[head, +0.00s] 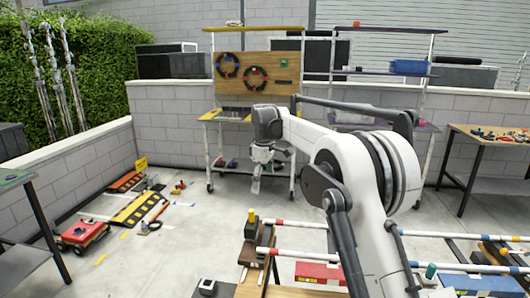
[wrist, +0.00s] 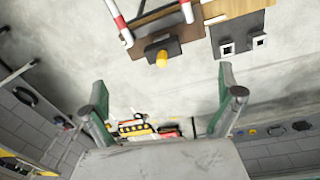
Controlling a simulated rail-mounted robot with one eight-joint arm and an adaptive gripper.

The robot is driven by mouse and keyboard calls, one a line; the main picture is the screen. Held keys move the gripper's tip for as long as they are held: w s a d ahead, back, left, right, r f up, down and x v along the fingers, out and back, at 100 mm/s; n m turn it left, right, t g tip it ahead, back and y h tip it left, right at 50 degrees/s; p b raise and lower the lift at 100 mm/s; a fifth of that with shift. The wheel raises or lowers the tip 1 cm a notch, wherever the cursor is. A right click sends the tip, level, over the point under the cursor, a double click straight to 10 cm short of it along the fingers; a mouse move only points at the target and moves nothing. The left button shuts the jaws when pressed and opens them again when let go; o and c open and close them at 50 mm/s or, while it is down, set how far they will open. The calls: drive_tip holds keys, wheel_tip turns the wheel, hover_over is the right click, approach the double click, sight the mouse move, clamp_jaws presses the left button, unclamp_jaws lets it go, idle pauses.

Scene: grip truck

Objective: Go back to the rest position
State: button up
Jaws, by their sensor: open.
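My gripper (head: 255,184) hangs from the white arm over the open floor in front of the back wall in the head view. In the wrist view my gripper (wrist: 165,105) shows its two green-backed fingers spread wide apart, with nothing between them but distant floor. It is open, empty and touching nothing that I can see. My arm reaches from the right of the head view towards the middle, its elbow bent.
A workbench with a wooden pegboard (head: 266,72) stands behind the gripper. Yellow-and-black ramps (head: 136,208) and a red cart (head: 83,234) lie at left. A rail with a yellow-topped knob (head: 251,216) is in front. A tool table (head: 490,134) stands at right. The middle floor is clear.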

drive_tip(key=s+d+r+m+t, duration=0.1)
drive_tip(key=s+d+r+m, duration=0.1)
drive_tip(key=s+d+r, duration=0.45)
drive_tip(key=s+d+r+m+t, duration=0.1)
drive_tip(key=s+d+r+m, duration=0.15)
drive_tip(key=s, duration=0.65)
drive_tip(key=s+d+r+m+t, duration=0.1)
drive_tip(key=s+d+r+m, duration=0.3)
drive_tip(key=s, duration=0.4)
drive_tip(key=s+d+f+m+t, duration=0.1)
drive_tip(key=s+f, duration=0.3)
drive_tip(key=s, duration=0.4)
drive_tip(key=s+d+f+m+t, duration=0.1)
drive_tip(key=s+d+f, duration=0.3)
drive_tip(key=s, duration=0.5)
drive_tip(key=s+d+f+m+t, duration=0.1)
drive_tip(key=s+d+f+m, duration=0.2)
drive_tip(key=s, duration=0.6)
drive_tip(key=shift+s+d+f, duration=0.15)
drive_tip(key=shift+s+f, duration=0.1)
drive_tip(key=shift+f, duration=0.3)
